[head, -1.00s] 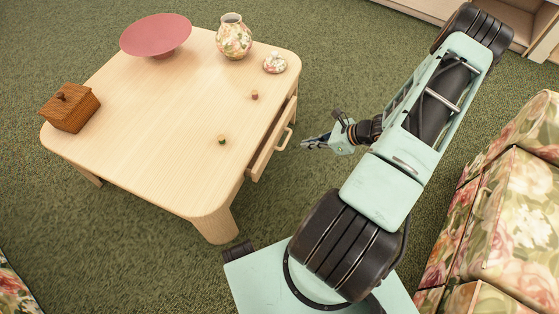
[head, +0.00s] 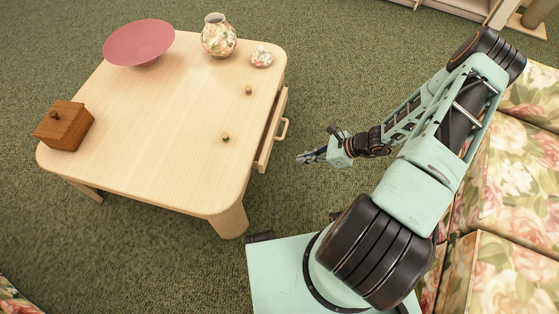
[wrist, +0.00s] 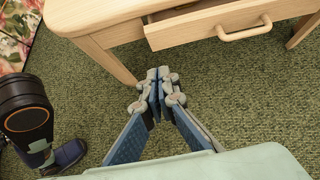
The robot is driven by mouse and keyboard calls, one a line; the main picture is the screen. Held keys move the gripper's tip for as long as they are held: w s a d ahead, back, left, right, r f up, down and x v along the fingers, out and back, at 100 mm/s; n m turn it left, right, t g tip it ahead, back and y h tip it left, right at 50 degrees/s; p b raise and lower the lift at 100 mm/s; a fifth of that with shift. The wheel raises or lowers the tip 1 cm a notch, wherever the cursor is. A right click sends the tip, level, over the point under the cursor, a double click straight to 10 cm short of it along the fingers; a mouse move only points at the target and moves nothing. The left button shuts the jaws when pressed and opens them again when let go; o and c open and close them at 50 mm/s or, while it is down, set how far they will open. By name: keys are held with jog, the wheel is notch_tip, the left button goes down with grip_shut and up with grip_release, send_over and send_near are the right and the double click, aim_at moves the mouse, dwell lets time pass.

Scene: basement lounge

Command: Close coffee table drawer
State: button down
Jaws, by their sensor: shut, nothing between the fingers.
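The coffee table (head: 170,120) is light wood with rounded corners, at the left of the head view. Its drawer (head: 270,135) sticks out partway on the right side, with a loop handle (head: 283,129) on its front. In the wrist view the drawer front (wrist: 200,27) and handle (wrist: 244,28) show at the top, with a dark gap behind the front panel. My gripper (head: 299,159) is shut and empty, to the right of the drawer and apart from it. In the wrist view my gripper's fingertips (wrist: 159,75) are together, below the drawer front over the carpet.
On the table are a red bowl (head: 139,42), a floral vase (head: 218,36), a small floral pot (head: 261,57), a wooden box (head: 64,126) and two small items. A floral sofa (head: 510,170) stands at the right. Green carpet lies between.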

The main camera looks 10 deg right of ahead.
aim_at(263, 161)
jog(key=b+x, duration=0.1)
jog(key=x, duration=0.3)
jog(key=r+b+x, duration=0.1)
jog(key=x, duration=0.3)
jog(key=a+b+x, duration=0.1)
jog(key=x, duration=0.3)
jog(key=shift+w+a+r, duration=0.1)
jog(key=shift+w+a, duration=0.1)
jog(key=shift+w, duration=0.1)
jog(key=shift+w+a+r, duration=0.1)
jog(key=shift+w+a, duration=0.1)
jog(key=shift+a, duration=0.35)
jog(key=shift+w+a, duration=0.3)
jog(key=shift+a, duration=0.3)
jog(key=shift+w+a, duration=0.3)
jog(key=shift+a, duration=0.35)
jog(key=shift+d, duration=0.1)
